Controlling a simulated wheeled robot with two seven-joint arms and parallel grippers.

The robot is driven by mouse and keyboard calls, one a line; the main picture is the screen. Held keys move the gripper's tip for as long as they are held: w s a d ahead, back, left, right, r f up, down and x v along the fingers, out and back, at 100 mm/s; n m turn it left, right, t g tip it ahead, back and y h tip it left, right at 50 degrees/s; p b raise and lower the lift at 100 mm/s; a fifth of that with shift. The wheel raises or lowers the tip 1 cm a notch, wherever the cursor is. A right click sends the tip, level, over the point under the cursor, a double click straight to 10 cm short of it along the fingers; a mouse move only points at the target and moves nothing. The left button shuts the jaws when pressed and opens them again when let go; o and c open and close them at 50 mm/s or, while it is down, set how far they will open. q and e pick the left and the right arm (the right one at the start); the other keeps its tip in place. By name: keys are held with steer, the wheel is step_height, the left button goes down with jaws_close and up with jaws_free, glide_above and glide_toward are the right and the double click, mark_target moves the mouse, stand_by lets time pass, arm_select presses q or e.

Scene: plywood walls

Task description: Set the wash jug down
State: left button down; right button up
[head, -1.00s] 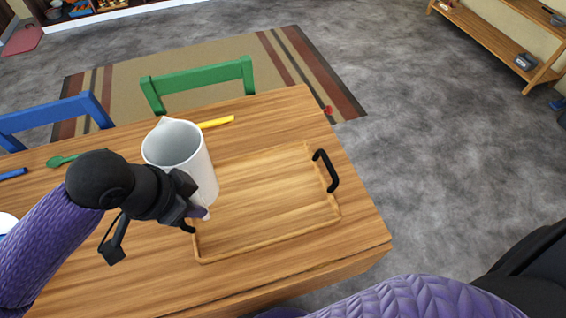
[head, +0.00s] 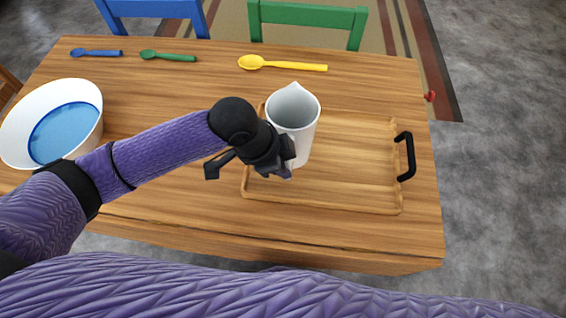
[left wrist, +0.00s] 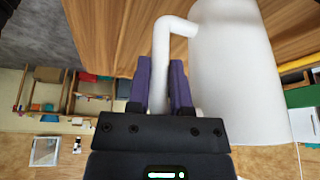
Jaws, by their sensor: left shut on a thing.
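The white wash jug (head: 296,112) is upright with its open top and spout showing in the head view. It is over the left part of the wooden tray (head: 350,208); I cannot tell whether its base touches the tray. My left gripper (head: 288,165) is at the jug's near side. In the left wrist view the gripper (left wrist: 166,85) is shut on the jug's handle (left wrist: 161,55), with the white jug body (left wrist: 235,70) just right of the fingers. My right gripper is not in view.
A white bowl with blue inside (head: 97,110) stands at the table's left. Blue (head: 100,53), green (head: 170,56) and yellow (head: 300,67) spoons lie along the far edge. The tray's right part is bare, with a black handle (head: 410,157). Chairs stand beyond the table.

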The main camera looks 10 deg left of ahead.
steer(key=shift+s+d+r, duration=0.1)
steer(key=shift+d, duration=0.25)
arm_select(q)
steer(key=c, duration=0.5)
jaws_free()
steer(key=shift+c, duration=0.2)
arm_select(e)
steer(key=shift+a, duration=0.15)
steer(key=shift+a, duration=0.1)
arm_select(q)
steer(key=p+v, duration=0.5)
steer(key=v, duration=0.7)
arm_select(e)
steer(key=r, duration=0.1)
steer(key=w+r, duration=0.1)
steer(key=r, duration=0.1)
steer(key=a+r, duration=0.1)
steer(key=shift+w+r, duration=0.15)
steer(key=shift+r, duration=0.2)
arm_select(q)
steer(key=shift+r, duration=0.15)
